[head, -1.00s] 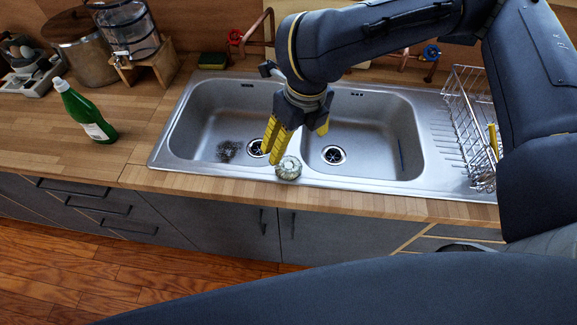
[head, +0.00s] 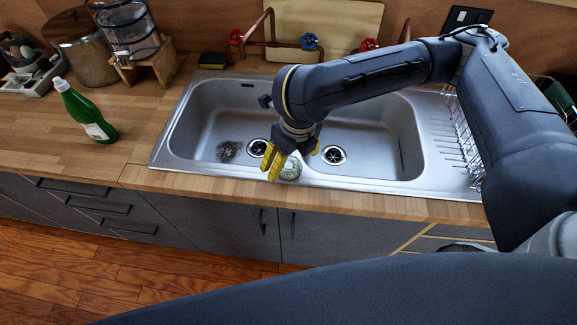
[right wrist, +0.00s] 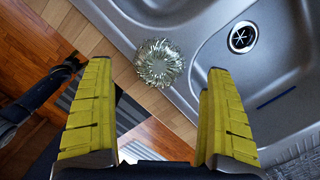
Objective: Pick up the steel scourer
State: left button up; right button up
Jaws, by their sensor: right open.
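The steel scourer (head: 291,171) is a silvery, ribbed round pad on the sink's front rim, by the divider between the basins. In the head view a yellow finger partly hides it. The right wrist view shows it whole (right wrist: 159,63), ahead of and between the fingers. My right gripper (head: 292,160) is open and empty, pointing down just above the scourer. Its two yellow fingers also show in the right wrist view (right wrist: 156,70), one on each side of the scourer. I see no contact.
The steel double sink (head: 345,181) has a dark tangled clump (head: 228,151) in its left basin. A wire rack (head: 462,135) stands at the right. A green bottle (head: 86,112) stands on the wooden counter (head: 50,130) at left. A sponge (head: 212,60) lies behind the sink.

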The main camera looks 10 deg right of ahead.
aim_at(289, 164)
jog(key=shift+w+a+f, duration=0.1)
jog(key=shift+w+f, duration=0.05)
jog(key=shift+f, duration=0.85)
jog(key=shift+w+a+f, duration=0.1)
jog(key=shift+f, duration=0.9)
jog(key=c, duration=1)
